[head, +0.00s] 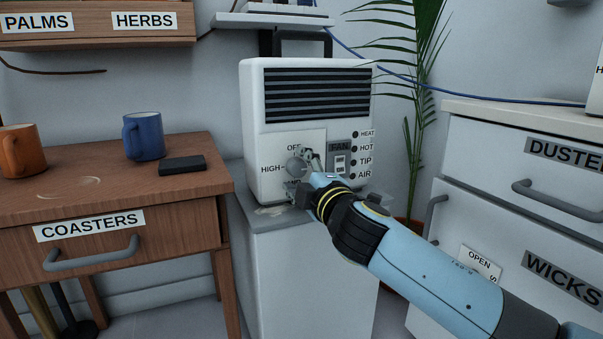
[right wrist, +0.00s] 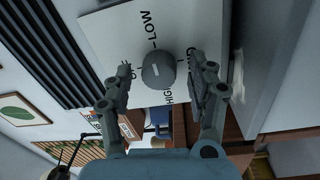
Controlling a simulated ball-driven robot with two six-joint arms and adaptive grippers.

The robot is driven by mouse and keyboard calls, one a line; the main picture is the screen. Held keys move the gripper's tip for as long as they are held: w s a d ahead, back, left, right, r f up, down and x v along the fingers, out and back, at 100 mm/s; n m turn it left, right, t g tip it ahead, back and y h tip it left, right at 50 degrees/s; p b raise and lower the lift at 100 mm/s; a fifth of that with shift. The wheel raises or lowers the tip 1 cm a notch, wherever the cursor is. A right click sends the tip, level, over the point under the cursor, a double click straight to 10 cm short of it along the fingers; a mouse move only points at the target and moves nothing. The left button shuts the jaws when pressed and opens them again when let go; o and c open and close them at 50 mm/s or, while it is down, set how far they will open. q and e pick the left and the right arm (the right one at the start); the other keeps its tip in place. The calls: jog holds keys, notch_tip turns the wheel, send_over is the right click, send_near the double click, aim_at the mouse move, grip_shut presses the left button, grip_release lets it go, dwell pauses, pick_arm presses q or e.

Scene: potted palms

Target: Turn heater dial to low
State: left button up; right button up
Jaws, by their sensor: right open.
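The white heater (head: 255,100) stands on a grey-topped white cabinet, with its dark grille above a control panel. The round grey dial (head: 295,167) is on its front, with OFF above and HIGH to its left; my gripper partly covers it. In the right wrist view the dial (right wrist: 158,70) shows a short pale mark on its face, with LOW (right wrist: 147,26) printed above it. I cannot tell which label the mark points at. My right gripper (head: 303,172) is open at the dial, one finger on each side; contact is unclear. My left gripper is out of view.
The FAN switch (head: 340,163) and the HEAT, HOT, TIP and AIR lights are right of the dial, near my arm. A wooden desk (head: 100,185) with mugs (head: 144,137) stands left. A potted palm (head: 412,150) and white drawers (head: 480,150) are right.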

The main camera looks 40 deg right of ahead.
jog(key=v, duration=1.2)
